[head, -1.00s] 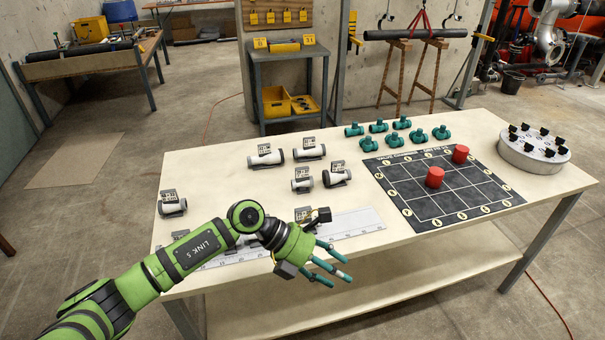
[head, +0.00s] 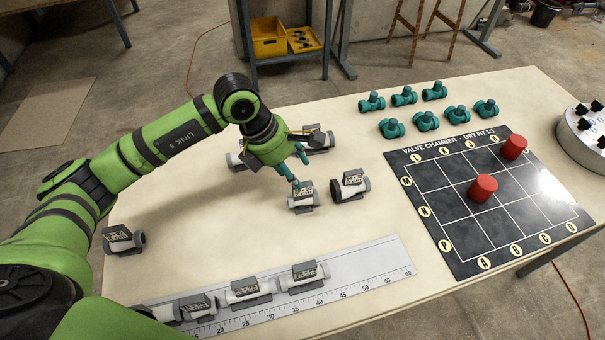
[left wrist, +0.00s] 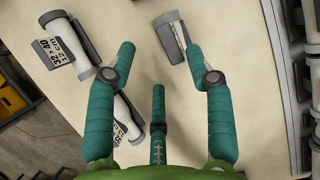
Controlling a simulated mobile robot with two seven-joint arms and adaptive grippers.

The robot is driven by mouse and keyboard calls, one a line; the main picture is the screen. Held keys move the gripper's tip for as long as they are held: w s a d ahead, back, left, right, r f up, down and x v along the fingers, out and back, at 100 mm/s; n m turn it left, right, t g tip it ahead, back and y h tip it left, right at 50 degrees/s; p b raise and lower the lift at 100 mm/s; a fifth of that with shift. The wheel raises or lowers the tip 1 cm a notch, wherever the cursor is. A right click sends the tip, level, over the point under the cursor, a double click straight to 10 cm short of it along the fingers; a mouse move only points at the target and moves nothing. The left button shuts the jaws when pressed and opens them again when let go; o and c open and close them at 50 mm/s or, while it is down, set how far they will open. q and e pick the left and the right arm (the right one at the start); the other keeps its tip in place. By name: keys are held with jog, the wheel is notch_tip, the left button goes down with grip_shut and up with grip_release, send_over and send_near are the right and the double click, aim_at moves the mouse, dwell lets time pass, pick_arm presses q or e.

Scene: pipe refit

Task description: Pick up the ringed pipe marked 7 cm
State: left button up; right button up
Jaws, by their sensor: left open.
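Several white pipes with dark clips and printed tags lie on the table. I cannot read which tag says 7 cm. In the head view my left gripper (head: 299,167) is open just above a short pipe (head: 303,198), and its teal fingers hide a little of that pipe. Another pipe (head: 351,185) with a dark end lies just to the right. Two pipes (head: 320,141) (head: 236,158) lie behind the gripper, partly hidden. One more pipe (head: 122,239) lies at the far left. In the left wrist view the spread fingers are empty, and a pipe (left wrist: 173,38) lies beyond them. My right gripper is out of view.
A ruler board (head: 372,268) along the front edge bears several pipes. A black valve chamber mat (head: 442,190) with two red cylinders (head: 483,188) (head: 514,147) lies right. Several teal fittings (head: 404,96) stand behind it. A round grey device (head: 585,135) sits at the right edge.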

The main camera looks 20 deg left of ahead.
aim_at(302, 196)
pick_arm(q)
jog(key=f, duration=0.1)
jog(key=d+f+p, duration=0.1)
jog(key=f+p, duration=0.1)
jog(key=shift+s+d+f, duration=0.1)
jog(key=shift+s+d, duration=0.15)
jog(key=shift+d, duration=0.05)
jog(key=x, duration=0.2)
jog(key=shift+w+f+p, duration=0.15)
jog(key=shift+f+p, duration=0.1)
jog(key=shift+p, duration=0.15)
jog(key=shift+w+f, duration=0.1)
jog(key=shift+f, duration=0.15)
jog(key=c, duration=0.9)
grip_shut()
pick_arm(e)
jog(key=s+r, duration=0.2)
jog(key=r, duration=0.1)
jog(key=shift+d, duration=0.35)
